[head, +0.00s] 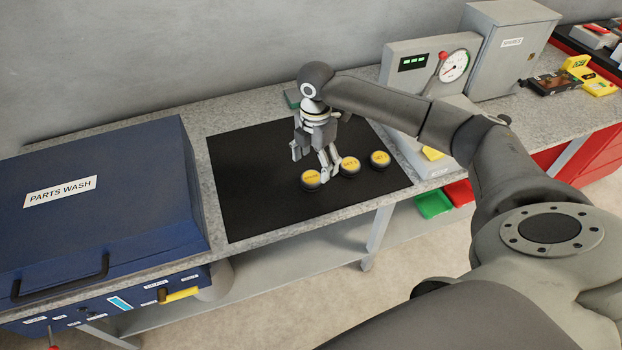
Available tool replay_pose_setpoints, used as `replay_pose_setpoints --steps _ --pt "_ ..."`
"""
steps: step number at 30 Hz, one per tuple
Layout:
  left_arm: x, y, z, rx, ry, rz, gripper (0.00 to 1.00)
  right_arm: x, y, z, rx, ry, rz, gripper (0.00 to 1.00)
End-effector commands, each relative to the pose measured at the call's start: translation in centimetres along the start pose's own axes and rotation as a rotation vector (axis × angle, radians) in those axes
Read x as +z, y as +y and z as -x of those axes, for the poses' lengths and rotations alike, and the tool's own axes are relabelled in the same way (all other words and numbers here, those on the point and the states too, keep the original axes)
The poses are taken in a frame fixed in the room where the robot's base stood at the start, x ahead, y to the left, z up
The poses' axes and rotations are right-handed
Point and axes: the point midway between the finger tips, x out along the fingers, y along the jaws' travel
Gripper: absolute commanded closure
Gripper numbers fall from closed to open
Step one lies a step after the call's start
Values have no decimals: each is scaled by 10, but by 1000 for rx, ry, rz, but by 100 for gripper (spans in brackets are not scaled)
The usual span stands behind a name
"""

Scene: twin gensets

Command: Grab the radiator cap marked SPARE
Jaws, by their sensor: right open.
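Three dark round caps with yellow tops stand in a row on the black mat (240,200). The left cap (311,180) carries small lettering that seems to read SPARE, though it is hard to be sure. The middle cap (350,166) and the right cap (379,159) carry other small labels, seemingly SET with a number. My right gripper (312,163) points down over the mat, open and empty, its fingers apart just above and behind the left cap. One finger partly overlaps the gap between the left and middle caps. My left gripper is out of view.
A blue PARTS WASH box (95,215) with a handle fills the bench's left side. A grey gauge unit (425,62) and a grey cabinet (510,45) stand at the back right. The mat's left and front parts are clear.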

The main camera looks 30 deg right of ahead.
Motion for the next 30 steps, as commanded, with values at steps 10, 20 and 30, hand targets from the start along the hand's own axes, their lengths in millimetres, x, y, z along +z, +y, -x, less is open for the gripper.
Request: replay_pose_setpoints --steps 10,20,30 --pt "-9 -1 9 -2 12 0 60 -5 7 -42 -3 0 -1 24" --pt "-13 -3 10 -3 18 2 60 -4 7 -55 1 -1 0 24" --pt "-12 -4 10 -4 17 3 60 -4 7 -55 1 -1 0 63"
